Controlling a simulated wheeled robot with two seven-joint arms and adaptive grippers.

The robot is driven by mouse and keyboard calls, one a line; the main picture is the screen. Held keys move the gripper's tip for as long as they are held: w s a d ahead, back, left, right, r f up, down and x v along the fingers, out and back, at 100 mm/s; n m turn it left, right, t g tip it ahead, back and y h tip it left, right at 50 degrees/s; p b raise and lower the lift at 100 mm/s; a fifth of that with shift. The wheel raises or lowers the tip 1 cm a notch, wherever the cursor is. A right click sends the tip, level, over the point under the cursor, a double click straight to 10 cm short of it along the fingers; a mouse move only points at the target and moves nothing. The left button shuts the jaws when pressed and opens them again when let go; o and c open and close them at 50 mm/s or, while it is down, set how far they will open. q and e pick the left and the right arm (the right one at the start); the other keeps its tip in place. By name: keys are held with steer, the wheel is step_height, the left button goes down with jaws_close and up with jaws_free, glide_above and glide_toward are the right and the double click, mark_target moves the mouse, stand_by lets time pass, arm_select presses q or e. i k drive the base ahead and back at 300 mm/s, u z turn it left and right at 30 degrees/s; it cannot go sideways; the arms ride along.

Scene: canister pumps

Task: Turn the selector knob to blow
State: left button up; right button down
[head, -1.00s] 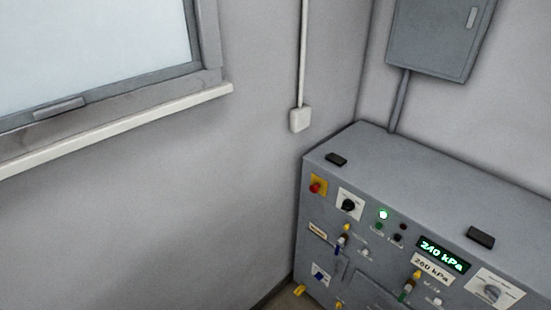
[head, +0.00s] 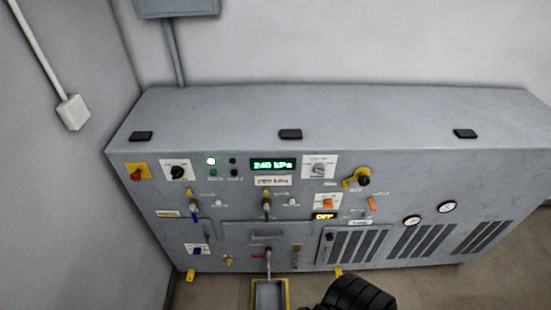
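A grey machine cabinet (head: 430,115) stands against the wall, its front panel full of controls. A black knob on a white plate (head: 178,172) sits at upper left. A grey knob on a white plate (head: 319,169) sits right of the green display (head: 273,164), which reads 240 kPa. A larger black knob with a yellow part (head: 362,180) is further right. The lettering around the knobs is too small to read, so I cannot tell which one is the selector or where it points. Neither gripper is in view.
A red button on yellow (head: 137,172) is at the panel's left end. An amber display (head: 324,217) reads OFF. A tray (head: 270,292) stands below a spout in front. A black ribbed shape (head: 358,294) rises at the bottom edge. Gauges (head: 447,208) are at right.

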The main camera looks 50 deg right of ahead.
mark_target(319, 168)
steer(key=z, duration=2.9)
